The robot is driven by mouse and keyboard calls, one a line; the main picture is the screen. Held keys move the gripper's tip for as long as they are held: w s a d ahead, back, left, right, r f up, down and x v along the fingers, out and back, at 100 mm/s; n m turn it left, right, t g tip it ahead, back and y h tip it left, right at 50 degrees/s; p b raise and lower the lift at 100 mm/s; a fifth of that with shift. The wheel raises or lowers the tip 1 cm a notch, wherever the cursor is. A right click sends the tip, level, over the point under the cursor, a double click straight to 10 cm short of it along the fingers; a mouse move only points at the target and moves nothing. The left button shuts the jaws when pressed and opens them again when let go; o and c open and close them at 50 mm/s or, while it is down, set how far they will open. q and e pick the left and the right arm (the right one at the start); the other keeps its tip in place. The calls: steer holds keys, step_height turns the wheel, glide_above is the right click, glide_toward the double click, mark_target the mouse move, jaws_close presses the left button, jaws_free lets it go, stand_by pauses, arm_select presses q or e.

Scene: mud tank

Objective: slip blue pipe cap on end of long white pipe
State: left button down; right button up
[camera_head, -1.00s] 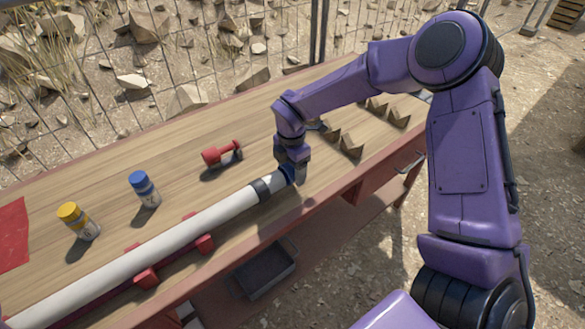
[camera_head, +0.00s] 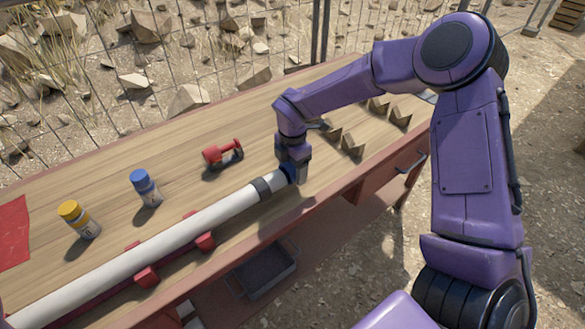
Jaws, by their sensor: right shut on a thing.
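The long white pipe (camera_head: 170,242) lies diagonally on red supports along the front of the wooden workbench. A dark band (camera_head: 261,188) circles it near its right end. My right gripper (camera_head: 292,174) points down at that end, shut on the blue pipe cap (camera_head: 287,171). Only a small blue part of the cap shows between the gripper and the pipe end. The cap is at the pipe's end; how far it sits over the end is hidden by the gripper. My left gripper is not in view.
A red tool (camera_head: 222,154) lies behind the pipe. A blue-capped bottle (camera_head: 145,190) and a yellow-capped bottle (camera_head: 80,222) stand to the left. Several brown angular pieces (camera_head: 352,146) lie right of my gripper. A red sheet (camera_head: 13,235) lies at far left.

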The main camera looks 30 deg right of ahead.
mark_target(278, 173)
steer(key=shift+a, duration=0.1)
stand_by(0.3)
steer(key=shift+s+a+b, duration=0.2)
steer(key=shift+a+b, duration=0.85)
steer(key=shift+a, duration=1.2)
steer(key=o, duration=0.9)
